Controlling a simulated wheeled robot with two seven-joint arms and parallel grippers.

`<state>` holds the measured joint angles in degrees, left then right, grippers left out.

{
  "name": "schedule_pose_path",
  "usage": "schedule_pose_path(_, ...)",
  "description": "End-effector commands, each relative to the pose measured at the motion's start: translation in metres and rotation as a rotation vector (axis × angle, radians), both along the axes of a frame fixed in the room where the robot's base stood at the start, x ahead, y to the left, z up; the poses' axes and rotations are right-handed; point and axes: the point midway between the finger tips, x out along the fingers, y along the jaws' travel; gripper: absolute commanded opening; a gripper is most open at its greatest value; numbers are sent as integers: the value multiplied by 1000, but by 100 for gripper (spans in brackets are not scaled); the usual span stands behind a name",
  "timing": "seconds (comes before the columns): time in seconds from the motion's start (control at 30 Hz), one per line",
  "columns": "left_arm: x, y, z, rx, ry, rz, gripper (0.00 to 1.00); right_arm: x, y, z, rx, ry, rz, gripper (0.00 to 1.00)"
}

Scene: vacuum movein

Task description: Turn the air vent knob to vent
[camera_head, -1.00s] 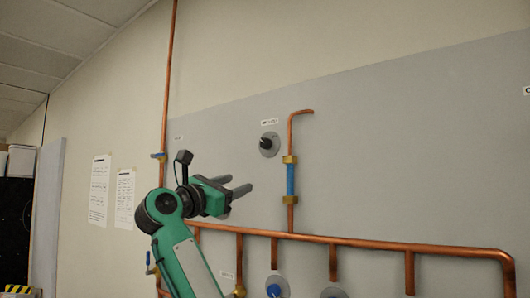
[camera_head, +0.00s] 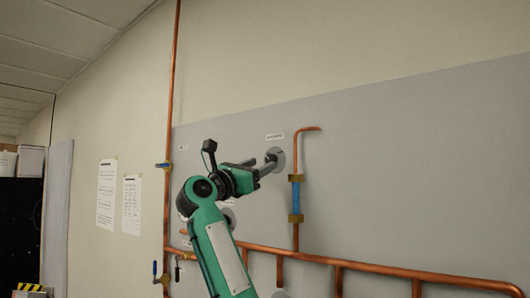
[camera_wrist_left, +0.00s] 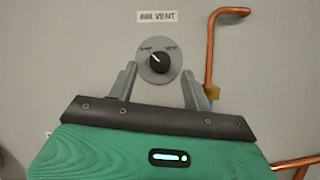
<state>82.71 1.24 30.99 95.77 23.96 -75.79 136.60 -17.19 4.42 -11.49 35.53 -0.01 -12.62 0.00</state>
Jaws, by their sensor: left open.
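The air vent knob (camera_wrist_left: 159,63) is a small black dial on a round grey plate (camera_wrist_left: 145,73), under a label reading "AIR VENT" (camera_wrist_left: 158,16). Its white pointer line is tilted up and left, towards the left marking. The right marking looks like "VENT". In the head view the grey plate (camera_head: 279,154) is partly hidden behind my fingers. My left gripper (camera_head: 268,165) is open in front of the plate. In the left wrist view its two fingers (camera_wrist_left: 159,68) stand on either side of the knob, apart from it. My right gripper is not in view.
A copper pipe with a blue sleeve (camera_head: 296,197) runs just right of the knob. A long copper pipe (camera_head: 370,268) crosses the grey panel (camera_head: 420,170) below. A vertical pipe with a blue valve (camera_head: 163,166) stands left.

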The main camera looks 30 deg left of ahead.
Motion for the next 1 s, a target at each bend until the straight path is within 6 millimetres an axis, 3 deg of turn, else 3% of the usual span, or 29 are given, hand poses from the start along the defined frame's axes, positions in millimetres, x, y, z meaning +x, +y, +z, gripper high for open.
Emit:
schedule_pose_path(0.03,7,-1,6,0,3,-2,50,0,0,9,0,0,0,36)
schedule_pose_path(0.23,24,-4,11,0,1,-1,50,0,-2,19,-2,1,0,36)
schedule_pose_path(0.63,29,-5,11,0,0,0,50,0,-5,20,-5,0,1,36)
schedule_pose_path(0.87,29,-5,11,0,0,0,6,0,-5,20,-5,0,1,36)
schedule_pose_path(1.0,29,-5,11,3,0,0,6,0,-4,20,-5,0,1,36)
